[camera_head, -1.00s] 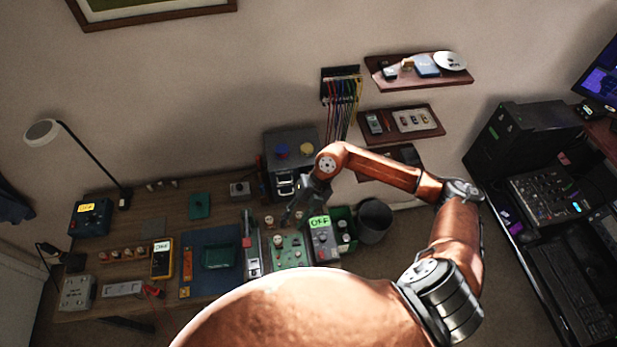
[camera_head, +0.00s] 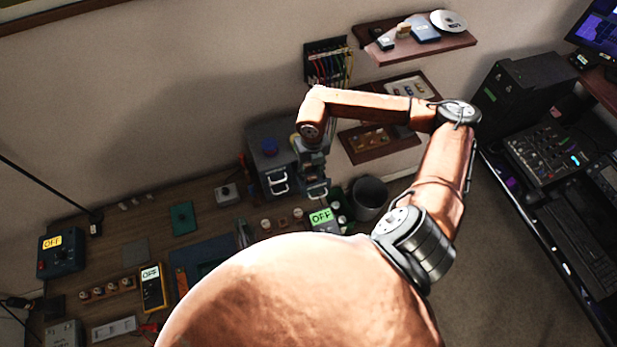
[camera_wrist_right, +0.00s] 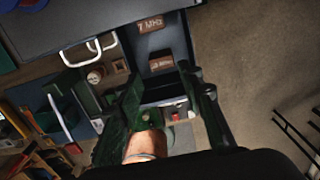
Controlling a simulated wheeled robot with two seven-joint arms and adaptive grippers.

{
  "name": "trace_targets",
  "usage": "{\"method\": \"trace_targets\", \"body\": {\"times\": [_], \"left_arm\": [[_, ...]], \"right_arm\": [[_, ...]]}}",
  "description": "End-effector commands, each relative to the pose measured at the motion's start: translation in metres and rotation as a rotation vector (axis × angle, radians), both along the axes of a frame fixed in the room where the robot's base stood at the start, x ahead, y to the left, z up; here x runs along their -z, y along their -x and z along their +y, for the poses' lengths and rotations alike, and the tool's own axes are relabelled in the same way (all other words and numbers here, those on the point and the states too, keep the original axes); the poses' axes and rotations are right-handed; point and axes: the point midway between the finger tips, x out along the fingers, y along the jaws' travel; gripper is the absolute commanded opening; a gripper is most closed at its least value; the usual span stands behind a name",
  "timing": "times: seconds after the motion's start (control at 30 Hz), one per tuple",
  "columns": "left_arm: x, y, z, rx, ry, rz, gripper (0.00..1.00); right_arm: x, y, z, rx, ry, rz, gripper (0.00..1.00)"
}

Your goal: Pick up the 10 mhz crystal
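In the right wrist view a brown block labelled "7 MHz" (camera_wrist_right: 150,25) lies in a dark bin (camera_wrist_right: 181,45) beside the grey cabinet. A second brown block (camera_wrist_right: 161,64) lies nearer my fingers; its small label looks like a MHz marking, but I cannot read the number surely. My right gripper (camera_wrist_right: 168,98) is open, its dark fingers apart and short of this block. In the head view the right gripper (camera_head: 317,192) points down just right of the cabinet. My left gripper is not in view.
The grey drawer cabinet (camera_head: 268,146) with pale handles stands close left of the right gripper. A dark round bin (camera_head: 369,197) stands to the right. Several tools cover the workbench further left.

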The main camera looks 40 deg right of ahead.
Motion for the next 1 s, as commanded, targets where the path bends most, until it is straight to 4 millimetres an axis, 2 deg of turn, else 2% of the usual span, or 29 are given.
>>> {"method": "trace_targets", "body": {"times": [0.37, 0.5, 0.77, 1.0], "left_arm": [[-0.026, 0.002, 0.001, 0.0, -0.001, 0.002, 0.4], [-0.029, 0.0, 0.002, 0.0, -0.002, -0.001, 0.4], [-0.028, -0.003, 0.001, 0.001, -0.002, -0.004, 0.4], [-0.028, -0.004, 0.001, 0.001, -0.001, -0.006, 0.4]], "right_arm": [[0.044, 0.002, -0.001, -0.003, -0.003, 0.003, 0.35], [0.061, 0.001, -0.001, -0.004, -0.003, 0.0, 0.35], [0.066, 0.0, -0.001, -0.005, -0.002, -0.001, 0.35], [0.066, 0.0, -0.001, -0.005, -0.002, -0.001, 0.2]]}}
